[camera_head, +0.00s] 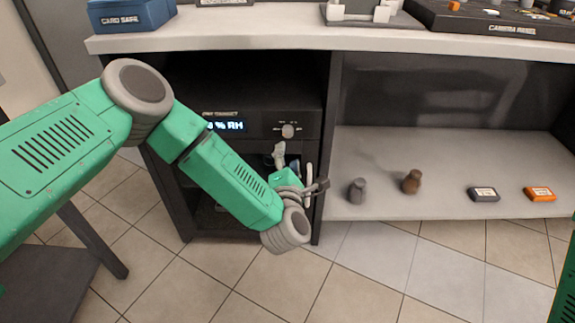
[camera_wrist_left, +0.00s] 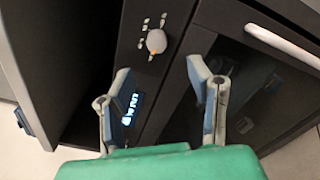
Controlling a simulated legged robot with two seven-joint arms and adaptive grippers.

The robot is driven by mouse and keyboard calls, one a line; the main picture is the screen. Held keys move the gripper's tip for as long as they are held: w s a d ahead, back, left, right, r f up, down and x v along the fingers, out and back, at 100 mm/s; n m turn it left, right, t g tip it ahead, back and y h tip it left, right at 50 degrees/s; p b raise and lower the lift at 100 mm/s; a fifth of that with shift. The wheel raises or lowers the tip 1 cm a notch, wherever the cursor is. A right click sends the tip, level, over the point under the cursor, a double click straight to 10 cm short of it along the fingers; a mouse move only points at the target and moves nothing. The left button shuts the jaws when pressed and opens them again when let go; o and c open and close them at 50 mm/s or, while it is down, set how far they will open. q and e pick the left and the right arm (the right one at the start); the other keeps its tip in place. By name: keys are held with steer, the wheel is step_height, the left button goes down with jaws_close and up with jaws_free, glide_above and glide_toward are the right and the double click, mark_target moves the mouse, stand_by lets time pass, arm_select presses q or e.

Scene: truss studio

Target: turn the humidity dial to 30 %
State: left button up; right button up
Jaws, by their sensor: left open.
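The humidity dial (camera_head: 288,131) is a small pale knob on the dark dry cabinet's front panel (camera_head: 262,122), right of a lit display (camera_head: 226,126). The display partly shows "% RH"; my left arm hides its left part. In the left wrist view the dial (camera_wrist_left: 156,41) has an orange mark and small printed marks around it. My left gripper (camera_wrist_left: 157,82) is open and empty, its two fingers apart, with the dial beyond them and not touched. In the head view the left gripper (camera_head: 294,165) is just below the panel. My right gripper is not in view.
A cabinet door with a pale handle (camera_wrist_left: 283,47) lies beside the panel. The shelf (camera_head: 440,150) to the right holds a grey cylinder (camera_head: 357,190), a brown one (camera_head: 411,181) and two small boxes. The counter (camera_head: 300,38) overhangs the panel. A blue box (camera_head: 131,14) stands on it.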

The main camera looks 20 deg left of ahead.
arm_select(q)
steer(key=shift+v, duration=1.55)
steer(key=s+d+f+m+g+h, duration=0.3)
steer(key=s+f+m+g+h, duration=0.45)
steer(key=s+f+m, duration=0.8)
steer(key=s+a+f+m+g, duration=0.2)
steer(key=s+a+m+g, duration=0.25)
steer(key=s+m, duration=0.3)
steer(key=s+a+r+m+g+y, duration=0.25)
steer(key=s+a+m+g, duration=0.25)
steer(key=s+a, duration=0.7)
step_height(320, 180, up, 13)
steer(key=d+p, duration=0.1)
steer(key=p, duration=1.3)
steer(key=shift+s+d+f, duration=0.2)
steer(key=shift+s+d, duration=0.1)
